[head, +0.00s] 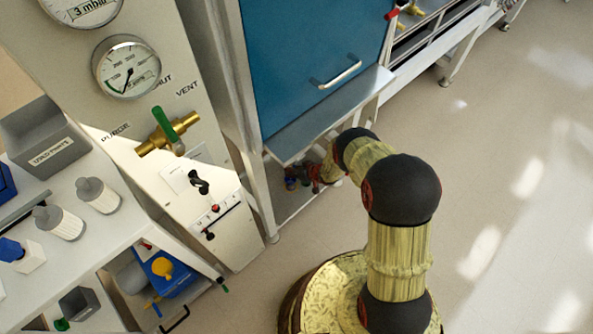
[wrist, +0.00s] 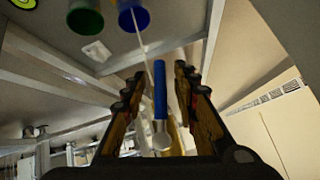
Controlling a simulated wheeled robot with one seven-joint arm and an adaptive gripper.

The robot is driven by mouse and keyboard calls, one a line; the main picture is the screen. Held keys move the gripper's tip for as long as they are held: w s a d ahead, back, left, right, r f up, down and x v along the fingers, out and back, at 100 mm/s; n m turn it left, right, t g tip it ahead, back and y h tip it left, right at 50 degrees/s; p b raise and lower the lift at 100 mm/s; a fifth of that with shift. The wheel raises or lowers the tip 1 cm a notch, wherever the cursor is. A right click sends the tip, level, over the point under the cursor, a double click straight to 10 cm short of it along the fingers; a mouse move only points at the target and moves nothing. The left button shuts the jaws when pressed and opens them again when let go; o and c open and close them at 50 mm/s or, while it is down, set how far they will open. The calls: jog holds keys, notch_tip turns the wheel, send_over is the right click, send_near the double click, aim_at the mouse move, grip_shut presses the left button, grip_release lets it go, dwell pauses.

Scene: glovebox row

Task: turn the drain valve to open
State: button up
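In the wrist view a blue lever handle (wrist: 160,88) with a pale metal round end (wrist: 161,141) lies between the two fingers of my gripper (wrist: 158,72). It looks like the drain valve's handle, though no label is readable. The fingers stand apart on either side of it, with visible gaps, and do not close on it. In the head view my gripper (head: 318,174) reaches under the blue cabinet front (head: 310,60). Small blue and red parts (head: 291,183) show beside it there. The valve body is mostly hidden.
A green-handled brass valve (head: 168,132) sits on the grey panel by the VENT, SHUT and PURGE labels. A shelf cart (head: 130,215) with bottles stands at left. A metal ledge (head: 330,115) overhangs my gripper. The floor (head: 500,200) at right is clear.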

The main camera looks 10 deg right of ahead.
jog(key=v, duration=1.2)
jog(key=shift+f, duration=0.1)
jog(key=shift+c, duration=0.4)
